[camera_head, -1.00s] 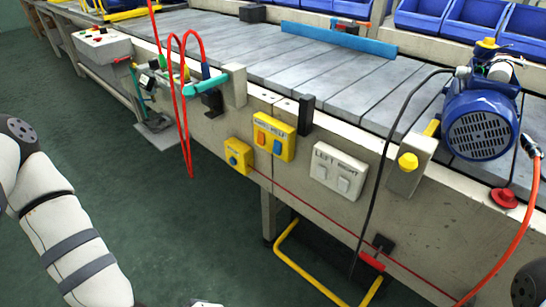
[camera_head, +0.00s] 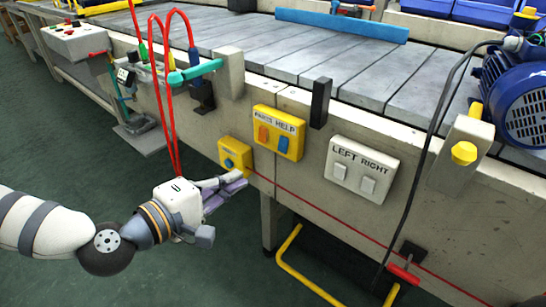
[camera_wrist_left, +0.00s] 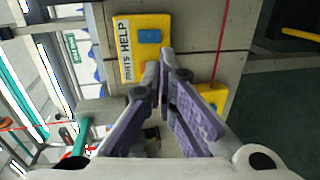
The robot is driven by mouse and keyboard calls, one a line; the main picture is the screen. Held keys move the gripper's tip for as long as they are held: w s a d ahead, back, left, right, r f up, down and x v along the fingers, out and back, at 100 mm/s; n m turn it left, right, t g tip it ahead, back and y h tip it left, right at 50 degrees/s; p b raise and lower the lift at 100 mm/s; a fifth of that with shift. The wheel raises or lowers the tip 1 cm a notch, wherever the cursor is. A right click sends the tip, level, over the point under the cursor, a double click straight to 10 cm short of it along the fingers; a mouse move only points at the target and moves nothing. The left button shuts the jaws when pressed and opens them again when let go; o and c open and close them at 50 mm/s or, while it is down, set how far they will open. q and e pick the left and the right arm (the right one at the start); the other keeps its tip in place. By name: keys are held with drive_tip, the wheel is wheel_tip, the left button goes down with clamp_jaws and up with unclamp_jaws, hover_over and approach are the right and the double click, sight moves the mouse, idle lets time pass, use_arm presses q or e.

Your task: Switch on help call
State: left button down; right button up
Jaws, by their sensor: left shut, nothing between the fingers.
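The yellow box labelled PARTS HELP (camera_head: 291,128) is on the side of the conveyor frame. It has an orange rocker (camera_head: 263,134) under PARTS and a blue rocker (camera_head: 284,145) under HELP. My left gripper (camera_head: 240,182) is shut and empty, below and left of this box, and apart from it as far as I can see. My right gripper is not in view.
A small yellow box with a blue knob (camera_head: 235,154) is close above the left fingers. A white LEFT RIGHT switch box (camera_head: 360,170) is to the right. A black cable (camera_head: 418,170) hangs further right.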

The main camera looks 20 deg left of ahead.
sight(283, 145)
use_arm(q)
drive_tip(key=b+x, duration=0.1)
drive_tip(key=x, duration=1.1)
drive_tip(key=shift+w+b, duration=0.3)
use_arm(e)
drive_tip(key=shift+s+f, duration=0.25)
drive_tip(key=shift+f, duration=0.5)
use_arm(q)
drive_tip(key=shift+d+f, duration=0.1)
